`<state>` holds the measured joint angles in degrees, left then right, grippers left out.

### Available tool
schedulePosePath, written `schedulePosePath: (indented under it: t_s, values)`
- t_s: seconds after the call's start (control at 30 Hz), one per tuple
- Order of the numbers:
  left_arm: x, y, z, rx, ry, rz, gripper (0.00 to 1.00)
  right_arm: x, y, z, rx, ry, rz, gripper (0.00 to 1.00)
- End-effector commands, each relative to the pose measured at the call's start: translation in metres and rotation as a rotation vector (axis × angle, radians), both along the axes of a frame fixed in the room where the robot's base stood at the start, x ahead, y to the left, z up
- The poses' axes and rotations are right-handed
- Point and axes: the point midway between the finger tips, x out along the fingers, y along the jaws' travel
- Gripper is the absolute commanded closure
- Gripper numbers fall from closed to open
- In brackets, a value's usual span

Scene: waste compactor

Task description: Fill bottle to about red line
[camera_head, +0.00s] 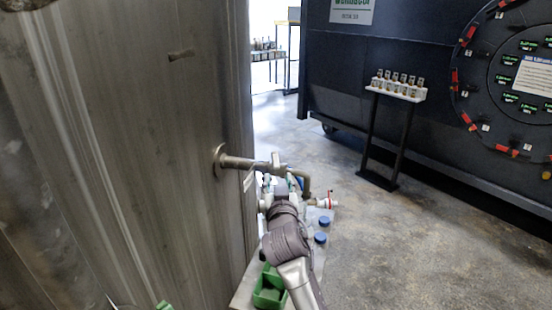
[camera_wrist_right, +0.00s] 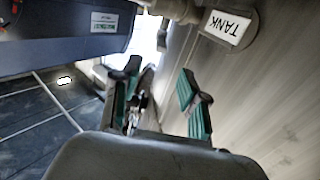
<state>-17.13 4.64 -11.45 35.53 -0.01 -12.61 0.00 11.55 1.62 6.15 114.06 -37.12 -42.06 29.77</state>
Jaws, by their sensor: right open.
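The metal tank (camera_head: 130,130) fills the left of the head view. A pipe with a valve (camera_head: 245,163) comes out of it and ends in a down-bent spout (camera_head: 305,182). My right gripper (camera_head: 281,180) is just below this pipe, partly hidden by its own arm. In the right wrist view its green-padded fingers (camera_wrist_right: 160,105) are open and apart, with nothing clearly held. A small white and red item (camera_head: 325,202) shows by the spout; I cannot tell what it is. A green piece at the bottom edge seems to be my left gripper (camera_head: 163,305). No red line is readable.
Blue-capped bottles (camera_head: 321,238) and a green bin (camera_head: 269,287) stand on a low surface beside the tank. A rack of small bottles (camera_head: 398,87) stands on a black post at the right. The dark compactor (camera_head: 400,45) is behind. The concrete floor at the right is open.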

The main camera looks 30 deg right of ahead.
Motion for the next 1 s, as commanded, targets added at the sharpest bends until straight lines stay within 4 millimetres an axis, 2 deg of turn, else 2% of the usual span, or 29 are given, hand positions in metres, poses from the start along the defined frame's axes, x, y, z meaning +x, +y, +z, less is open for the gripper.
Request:
schedulePosePath:
  t_s: [0.17,0.6,0.8,1.0]
  values:
    - [0.000,0.000,0.007,0.000,0.000,0.000,0.56,0.019,-0.012,0.003,-0.003,0.001,-0.002,0.56]
    - [-0.001,-0.002,0.025,-0.002,0.000,0.000,0.56,0.095,-0.056,0.002,-0.002,0.003,-0.002,0.56]
    - [-0.001,-0.002,0.027,-0.002,0.000,0.000,0.56,0.113,-0.066,0.000,-0.001,0.003,0.000,0.56]
    - [-0.001,-0.002,0.028,-0.002,0.000,0.000,0.56,0.118,-0.069,-0.001,-0.001,0.003,0.000,0.56]
